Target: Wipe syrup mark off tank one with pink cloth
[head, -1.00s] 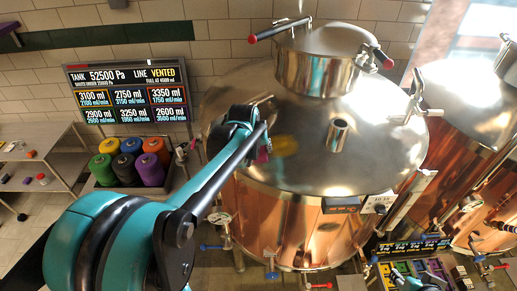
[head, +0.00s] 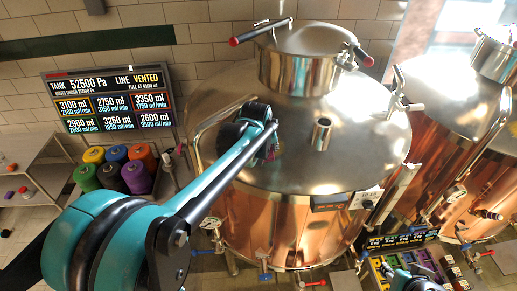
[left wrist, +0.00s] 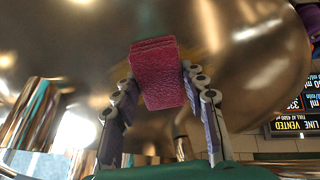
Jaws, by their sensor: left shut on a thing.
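Tank one, which I take to be the large copper tank (head: 290,225) in the middle of the head view, has a broad steel lid top (head: 350,165). My left gripper (head: 268,150) is over the left part of this top. In the left wrist view, my left gripper (left wrist: 158,98) is shut on the folded pink cloth (left wrist: 160,70), against or very close to the shiny metal. A faint yellowish tint, perhaps the syrup mark (left wrist: 213,38), shows beside the cloth; the rest is hidden. Part of my right arm shows at the lower right edge of the head view; its jaws are unclear.
A short pipe (head: 321,132) and a domed hatch (head: 303,65) with red-tipped handles rise from the lid. A display board (head: 112,105) and several coloured spools (head: 112,168) stand left. More copper tanks (head: 445,130) stand right.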

